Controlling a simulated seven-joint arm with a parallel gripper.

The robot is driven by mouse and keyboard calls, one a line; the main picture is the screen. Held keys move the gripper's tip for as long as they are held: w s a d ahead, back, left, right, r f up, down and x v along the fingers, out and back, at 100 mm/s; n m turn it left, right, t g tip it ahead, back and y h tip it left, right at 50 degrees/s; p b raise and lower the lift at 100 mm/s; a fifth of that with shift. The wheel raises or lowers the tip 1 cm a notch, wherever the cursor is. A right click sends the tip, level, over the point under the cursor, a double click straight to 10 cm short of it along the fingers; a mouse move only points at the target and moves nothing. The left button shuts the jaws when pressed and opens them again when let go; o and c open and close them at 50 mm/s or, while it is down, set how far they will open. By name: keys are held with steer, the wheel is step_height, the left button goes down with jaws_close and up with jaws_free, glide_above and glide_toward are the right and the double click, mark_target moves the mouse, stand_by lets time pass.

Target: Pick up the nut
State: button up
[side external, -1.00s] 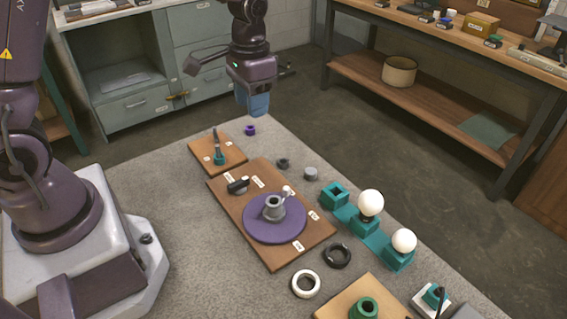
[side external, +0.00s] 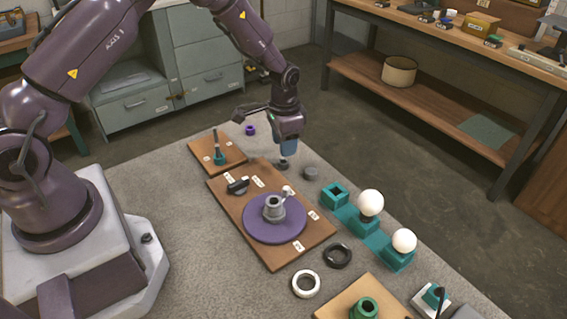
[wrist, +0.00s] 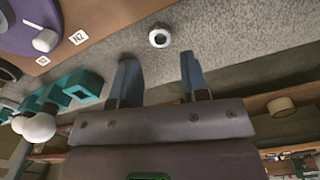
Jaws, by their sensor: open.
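A small grey nut (side external: 283,165) lies on the grey table mat beside the large wooden board. In the wrist view, what appears to be the same nut (wrist: 160,37) shows its dark round hole, beyond the fingertips and between their lines. My gripper (side external: 288,152) is above the nut in the side view, fingers pointing down. In the wrist view my gripper (wrist: 158,68) has its two blue-grey fingers wide apart with nothing between them. The exact height above the nut is hard to tell.
A purple ring (side external: 250,130) lies further back. The wooden board (side external: 243,217) carries a purple disc (side external: 262,230). Teal holders (side external: 334,194) with white bulbs (side external: 370,203) stand to the right.

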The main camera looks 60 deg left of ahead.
mark_target(284, 164)
step_height(284, 164, down, 5)
steer(key=shift+f, duration=0.15)
steer(key=c, duration=0.7)
